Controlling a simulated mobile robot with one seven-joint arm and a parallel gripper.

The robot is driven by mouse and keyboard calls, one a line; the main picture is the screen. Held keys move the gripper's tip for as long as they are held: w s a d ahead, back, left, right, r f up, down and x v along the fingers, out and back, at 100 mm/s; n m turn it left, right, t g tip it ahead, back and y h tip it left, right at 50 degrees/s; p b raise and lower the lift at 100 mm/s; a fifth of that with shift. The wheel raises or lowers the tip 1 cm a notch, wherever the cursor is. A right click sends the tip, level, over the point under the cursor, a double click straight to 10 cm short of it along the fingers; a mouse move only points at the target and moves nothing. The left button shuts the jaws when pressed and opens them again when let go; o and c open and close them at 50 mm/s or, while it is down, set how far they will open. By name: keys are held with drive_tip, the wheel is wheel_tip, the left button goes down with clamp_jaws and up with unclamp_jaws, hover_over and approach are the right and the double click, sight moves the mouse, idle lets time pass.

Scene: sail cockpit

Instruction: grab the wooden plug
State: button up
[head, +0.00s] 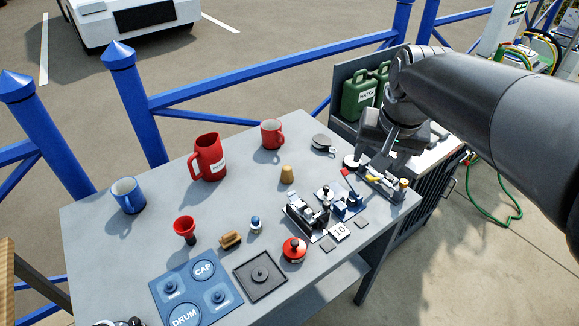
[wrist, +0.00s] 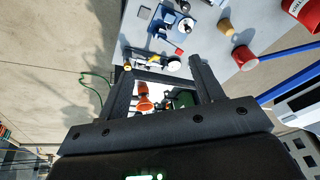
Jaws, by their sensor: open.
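The wooden plug (head: 287,174) is a small tan, tapered piece standing on the grey table, right of its middle. It also shows in the wrist view (wrist: 226,27) near the top, beyond the fingertips and to the right. My gripper (wrist: 161,68) is open, with nothing between its two dark fingers. In the head view my gripper is over the table's right end, to the right of the plug and apart from it. My arm partly hides the gripper's shape there.
A red mug (head: 272,134) and a red jug (head: 208,158) stand near the plug. Metal fixtures (head: 308,214) sit between the plug and the table's right end. A blue mug (head: 128,196), red funnel (head: 185,229) and wooden brush (head: 230,240) are left. Blue railings (head: 270,75) run behind.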

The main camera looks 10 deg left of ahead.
drive_tip(key=w+a+f+g, duration=0.1)
drive_tip(key=w+a+f, duration=0.1)
drive_tip(key=w+a, duration=0.45)
drive_tip(key=m+g, duration=0.2)
drive_tip(key=g, duration=0.1)
hover_over(287, 167)
wheel_tip(287, 167, down, 13)
drive_tip(key=shift+h, duration=0.3)
wheel_tip(287, 167, down, 11)
drive_tip(key=shift+r, duration=0.15)
drive_tip(key=shift+c, duration=0.3)
drive_tip(key=c, duration=1)
